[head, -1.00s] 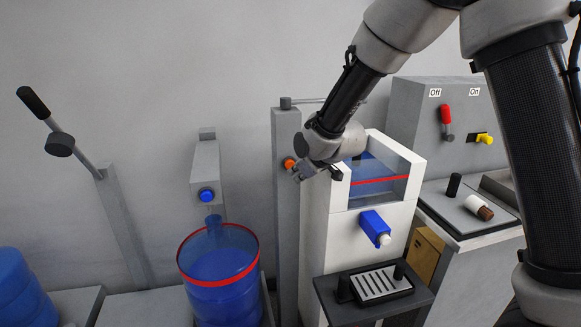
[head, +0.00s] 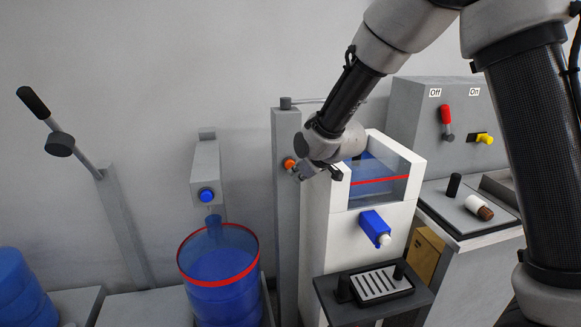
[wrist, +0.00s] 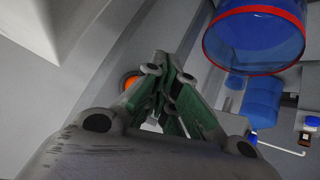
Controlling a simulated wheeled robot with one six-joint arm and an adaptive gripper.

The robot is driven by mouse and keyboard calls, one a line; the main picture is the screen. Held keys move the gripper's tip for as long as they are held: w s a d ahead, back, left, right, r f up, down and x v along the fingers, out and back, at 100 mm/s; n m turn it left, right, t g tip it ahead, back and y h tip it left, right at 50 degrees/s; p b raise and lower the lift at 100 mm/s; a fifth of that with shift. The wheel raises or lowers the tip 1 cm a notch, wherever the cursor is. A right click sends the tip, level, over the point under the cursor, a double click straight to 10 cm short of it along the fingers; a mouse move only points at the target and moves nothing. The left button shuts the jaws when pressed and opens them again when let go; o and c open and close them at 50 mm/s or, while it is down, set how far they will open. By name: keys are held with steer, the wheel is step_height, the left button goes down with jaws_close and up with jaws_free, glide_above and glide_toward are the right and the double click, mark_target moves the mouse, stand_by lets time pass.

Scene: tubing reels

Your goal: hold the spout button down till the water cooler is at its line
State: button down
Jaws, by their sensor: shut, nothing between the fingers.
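The water cooler (head: 318,230) is a white cabinet with a clear-fronted tank (head: 392,190) on top, marked by a red line (head: 380,180). Blue shows inside the tank, but I cannot tell the exact water level. A grey post (head: 286,220) beside it carries an orange button (head: 289,163) and a thin pipe (head: 312,100) reaching right at its top. My gripper (head: 299,173) is shut and empty, its tips close to the orange button. In the wrist view the button (wrist: 130,79) shows left of the fingers (wrist: 163,62), partly hidden; I cannot tell whether they touch.
A blue barrel (head: 222,295) with a red rim band stands left, under a grey box with a blue button (head: 207,195). A lever (head: 60,140) stands far left. The cooler has a blue tap (head: 374,226) over a drip tray (head: 340,312). An Off/On panel (head: 415,110) is at right.

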steer(key=shift+w, duration=0.15)
steer(key=shift+w+a, duration=0.1)
steer(key=shift+w, duration=0.2)
steer(key=shift+w+a, duration=0.15)
steer(key=shift+w, duration=0.25)
stand_by(0.7)
steer(key=shift+w+a+r, duration=0.15)
steer(key=shift+w+r, duration=0.1)
steer(key=shift+w, duration=0.15)
stand_by(1.3)
steer(key=shift+s, duration=0.15)
steer(key=shift+s+d+f, duration=0.1)
steer(key=shift+s+d, duration=0.05)
steer(key=shift+s, duration=0.3)
steer(key=shift+s+d+f, duration=0.1)
steer(key=shift+s+d, duration=0.05)
steer(key=shift+s, duration=0.3)
steer(key=shift+s, duration=0.1)
